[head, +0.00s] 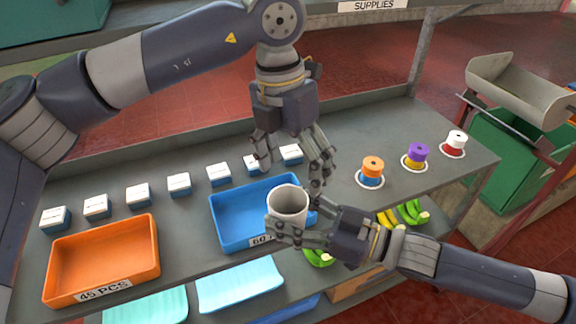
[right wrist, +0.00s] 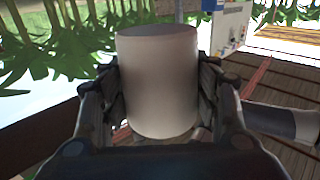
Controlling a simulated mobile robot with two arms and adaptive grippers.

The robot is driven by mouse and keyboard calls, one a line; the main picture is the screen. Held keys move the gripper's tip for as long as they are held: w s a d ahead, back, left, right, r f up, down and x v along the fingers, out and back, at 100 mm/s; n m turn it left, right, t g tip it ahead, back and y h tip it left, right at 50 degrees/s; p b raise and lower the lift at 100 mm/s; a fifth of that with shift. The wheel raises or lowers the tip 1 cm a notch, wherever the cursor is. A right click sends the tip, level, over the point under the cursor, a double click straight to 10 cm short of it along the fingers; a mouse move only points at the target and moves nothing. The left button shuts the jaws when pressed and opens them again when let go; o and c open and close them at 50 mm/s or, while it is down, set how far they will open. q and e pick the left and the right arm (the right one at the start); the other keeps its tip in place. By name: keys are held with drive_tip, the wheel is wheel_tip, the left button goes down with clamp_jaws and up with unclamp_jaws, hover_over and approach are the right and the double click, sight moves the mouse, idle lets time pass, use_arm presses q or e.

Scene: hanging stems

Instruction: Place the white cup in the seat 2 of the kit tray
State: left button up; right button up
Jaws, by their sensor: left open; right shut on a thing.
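The white cup (head: 288,203) is upright and held by my right gripper (head: 293,222), shut on its sides, in front of the blue tray (head: 215,219) in the head view. The cup (right wrist: 158,80) also fills the middle of the right wrist view between the two fingers. My left gripper (head: 292,172) is open and empty, pointing down just behind the cup over the shelf. I cannot tell which thing is the kit tray, and no seat numbers are readable. The blue tray's label is partly hidden by my right gripper.
An orange tray (head: 52,276) labelled 45 PCS sits at the left. Several small white-topped boxes (head: 137,194) line the shelf behind the trays. Orange (head: 373,167), purple (head: 418,152) and white (head: 456,139) topped spools stand on white rings at right. Green bins (head: 500,148) stand beyond.

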drive_tip(key=shift+a, duration=0.15)
use_arm(q)
drive_tip(key=shift+y, duration=0.6)
drive_tip(key=f, duration=0.7)
drive_tip(key=s+a+f, duration=0.1)
drive_tip(key=f, duration=0.3)
drive_tip(key=shift+f, duration=0.3)
drive_tip(key=c, duration=1.2)
use_arm(e)
drive_tip(key=o, duration=1)
drive_tip(key=shift+o, duration=0.2)
